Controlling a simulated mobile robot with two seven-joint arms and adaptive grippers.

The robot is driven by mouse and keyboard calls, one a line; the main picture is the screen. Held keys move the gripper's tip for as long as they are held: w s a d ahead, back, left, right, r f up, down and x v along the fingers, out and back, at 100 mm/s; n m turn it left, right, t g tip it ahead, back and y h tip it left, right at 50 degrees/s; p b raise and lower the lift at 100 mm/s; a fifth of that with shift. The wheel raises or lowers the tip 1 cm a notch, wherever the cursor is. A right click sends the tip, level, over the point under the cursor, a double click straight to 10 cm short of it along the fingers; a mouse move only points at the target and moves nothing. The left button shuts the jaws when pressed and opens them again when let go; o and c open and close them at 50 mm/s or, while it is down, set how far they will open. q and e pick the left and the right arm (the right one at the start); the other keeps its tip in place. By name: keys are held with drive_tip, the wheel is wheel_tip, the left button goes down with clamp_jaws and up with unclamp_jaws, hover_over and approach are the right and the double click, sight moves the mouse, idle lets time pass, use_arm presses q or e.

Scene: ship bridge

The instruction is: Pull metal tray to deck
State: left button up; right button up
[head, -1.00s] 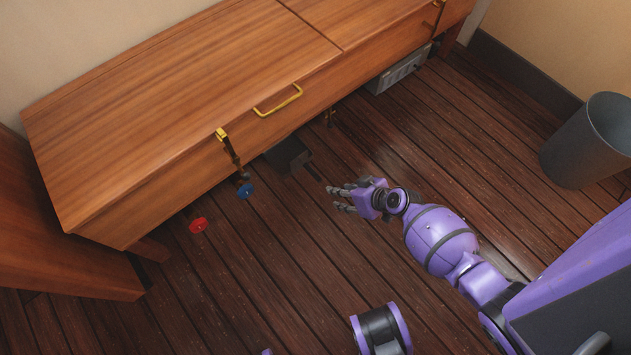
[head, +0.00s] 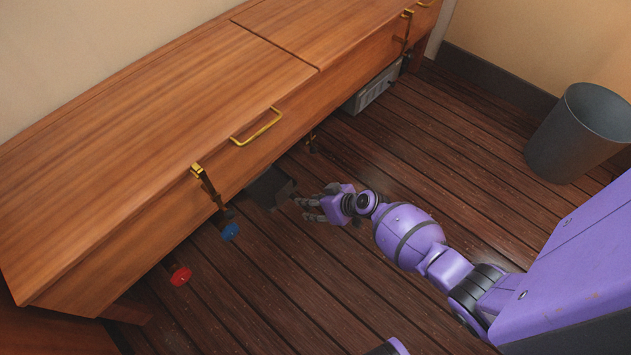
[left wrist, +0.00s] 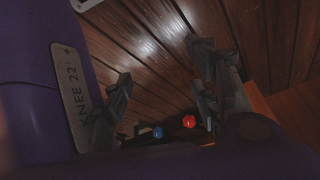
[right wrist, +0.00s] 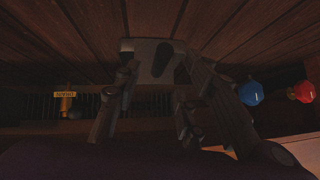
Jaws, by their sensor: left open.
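A dark box-like tray (head: 268,188), which looks like the metal tray, sits low under the front of the wooden bench, partly hidden beneath it. Its grey surface with a dark handle-like part shows in the right wrist view (right wrist: 140,52). My right gripper (head: 305,203) is at the tray's outer end, close to the floor. In the right wrist view its fingers (right wrist: 156,82) are spread apart, one on each side of the tray's near end; contact cannot be told. My left gripper (left wrist: 160,88) is open and empty in the left wrist view, above the deck; the head view does not show it.
The wooden bench (head: 150,110) overhangs the tray, with a yellow handle (head: 258,128) on its front. Blue (head: 230,232) and red (head: 180,276) valve knobs stand left of the tray. A grey box (head: 374,92) lies farther right. A bin (head: 575,140) stands right. The deck between is clear.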

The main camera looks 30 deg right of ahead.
sight(282, 193)
drive_tip(key=b+x, duration=0.2)
drive_tip(key=x, duration=0.3)
drive_tip(key=shift+f, duration=0.2)
drive_tip(key=shift+w+a+f+b, duration=0.2)
drive_tip(key=shift+w+f+b, duration=0.15)
drive_tip(key=shift+b, duration=0.15)
drive_tip(key=shift+r, duration=0.1)
drive_tip(key=shift+c, duration=0.7)
use_arm(q)
drive_tip(key=x, duration=0.3)
drive_tip(key=shift+w+r, duration=0.1)
drive_tip(key=shift+w, duration=0.1)
use_arm(e)
clamp_jaws()
